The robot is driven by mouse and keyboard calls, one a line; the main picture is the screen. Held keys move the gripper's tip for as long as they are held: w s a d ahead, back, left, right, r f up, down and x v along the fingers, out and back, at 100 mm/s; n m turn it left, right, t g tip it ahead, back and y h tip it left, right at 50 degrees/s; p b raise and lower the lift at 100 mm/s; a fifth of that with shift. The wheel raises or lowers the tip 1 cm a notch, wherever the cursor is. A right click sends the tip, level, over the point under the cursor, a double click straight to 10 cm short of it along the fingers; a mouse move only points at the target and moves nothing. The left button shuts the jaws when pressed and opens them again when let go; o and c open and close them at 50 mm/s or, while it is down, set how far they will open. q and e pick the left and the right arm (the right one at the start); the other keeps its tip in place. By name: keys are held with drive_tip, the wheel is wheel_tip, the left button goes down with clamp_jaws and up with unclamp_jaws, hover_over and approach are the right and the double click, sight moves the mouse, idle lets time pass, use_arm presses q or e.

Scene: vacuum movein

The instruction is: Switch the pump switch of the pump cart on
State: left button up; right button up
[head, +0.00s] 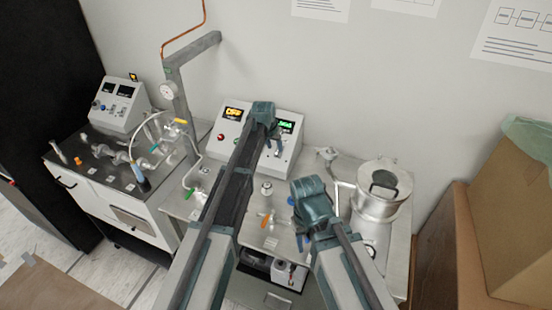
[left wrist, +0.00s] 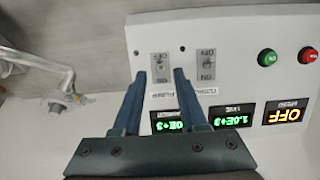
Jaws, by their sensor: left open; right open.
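The pump cart's control box (head: 292,155) stands at the back of the cart top, against the wall. In the left wrist view its panel (left wrist: 233,40) appears upside down, with two toggle switches on small plates. The pump switch (left wrist: 160,66), beside a partly hidden label reading PUMP, lies just beyond and between my left fingertips. I cannot tell its lever's position. My left gripper (head: 274,147) is open and empty in front of the panel; it also shows in the left wrist view (left wrist: 164,74). My right gripper (head: 303,238) is open, low over the cart top.
The second switch (left wrist: 208,62) sits beside the pump switch. Green (left wrist: 266,56) and red (left wrist: 307,55) buttons and lit displays share the panel. A steel vessel (head: 382,190) stands on the cart's right. Another glassware cart (head: 75,160) is left; cardboard boxes (head: 510,210) are right.

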sight(277, 152)
use_arm(q)
drive_tip(key=b+x, duration=0.3)
drive_tip(key=x, duration=0.1)
drive_tip(key=shift+w+f, duration=0.1)
drive_tip(key=shift+f, duration=0.1)
drive_tip(key=shift+r, duration=0.1)
clamp_jaws()
